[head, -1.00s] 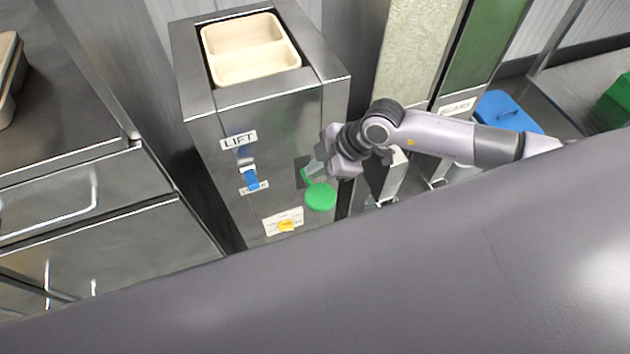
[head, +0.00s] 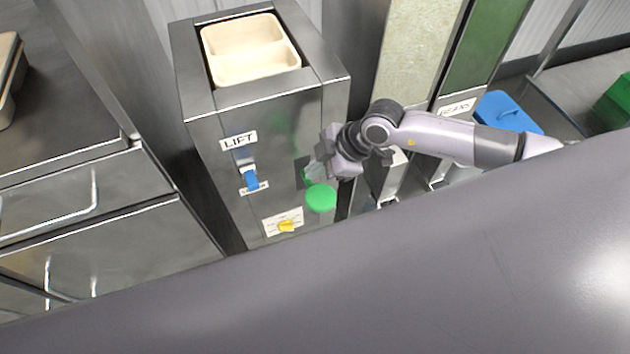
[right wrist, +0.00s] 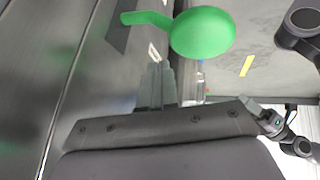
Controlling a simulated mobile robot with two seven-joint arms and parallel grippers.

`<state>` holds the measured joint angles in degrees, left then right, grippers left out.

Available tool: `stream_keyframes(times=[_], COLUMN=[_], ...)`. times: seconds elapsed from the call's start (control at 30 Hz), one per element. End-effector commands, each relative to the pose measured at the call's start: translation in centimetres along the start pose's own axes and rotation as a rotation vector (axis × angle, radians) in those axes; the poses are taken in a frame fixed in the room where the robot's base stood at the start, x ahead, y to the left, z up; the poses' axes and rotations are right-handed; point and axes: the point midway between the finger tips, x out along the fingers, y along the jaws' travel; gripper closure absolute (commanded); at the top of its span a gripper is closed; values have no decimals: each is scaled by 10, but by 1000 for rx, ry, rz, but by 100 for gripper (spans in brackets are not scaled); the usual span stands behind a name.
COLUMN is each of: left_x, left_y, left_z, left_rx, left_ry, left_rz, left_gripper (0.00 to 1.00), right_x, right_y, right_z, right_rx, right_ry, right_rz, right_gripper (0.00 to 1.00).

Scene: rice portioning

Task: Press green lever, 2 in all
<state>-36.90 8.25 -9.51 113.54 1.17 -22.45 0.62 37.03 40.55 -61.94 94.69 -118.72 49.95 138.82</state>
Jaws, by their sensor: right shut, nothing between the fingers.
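The green lever (head: 321,198) has a round green knob and sticks out from the front of the steel lift cabinet (head: 280,130). In the right wrist view its knob (right wrist: 203,33) and flat green arm show just beyond my fingers. My right gripper (head: 317,171) is at the cabinet front beside the lever, close above the knob in the head view. In the right wrist view the right gripper (right wrist: 158,84) is shut and empty; I cannot tell whether it touches the lever. My left gripper is not in view.
A beige two-part tray (head: 250,50) sits in the cabinet top. A blue lid (head: 507,112) lies at right. A large grey surface fills the lower foreground of the head view.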

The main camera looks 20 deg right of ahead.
Motion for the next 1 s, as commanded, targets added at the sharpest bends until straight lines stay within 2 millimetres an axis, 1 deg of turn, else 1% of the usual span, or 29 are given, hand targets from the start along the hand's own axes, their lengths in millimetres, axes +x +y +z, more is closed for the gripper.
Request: stream_keyframes(times=[0.6,1.0], left_x=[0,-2], left_y=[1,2], left_z=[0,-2], left_rx=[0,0], left_ry=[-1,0], left_rz=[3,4], left_gripper=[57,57], right_x=[0,6], right_y=[0,-4], right_z=[0,5], right_rx=[0,1], right_ry=[0,0], right_rz=[0,-1], right_gripper=[100,100])
